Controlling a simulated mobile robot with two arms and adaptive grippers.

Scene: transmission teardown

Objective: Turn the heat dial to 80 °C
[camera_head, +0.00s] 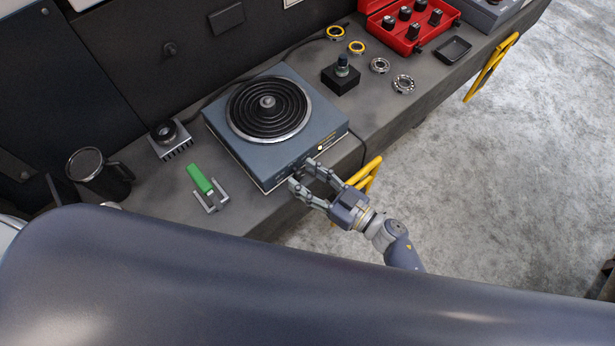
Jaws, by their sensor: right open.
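A blue-grey hot plate (302,145) with a round black ribbed heating surface (268,108) stands on the grey bench. Its front face is turned toward my right gripper (302,176). That gripper is open, with its fingers at the lower front edge of the hot plate, where a dark dial seems to sit between the fingertips. The dial is mostly hidden by the fingers, and its setting cannot be read. I cannot tell whether the fingers touch it. A small orange-and-white mark (321,147) shows on the front face. My left gripper is not in view.
A green-handled clamp (201,181), a finned block (170,138) and a dark mug (101,172) are left of the hot plate. A black block (341,79), several rings (403,84) and a red case (413,43) are right. Yellow brackets (367,176) stick out at the bench's front edge.

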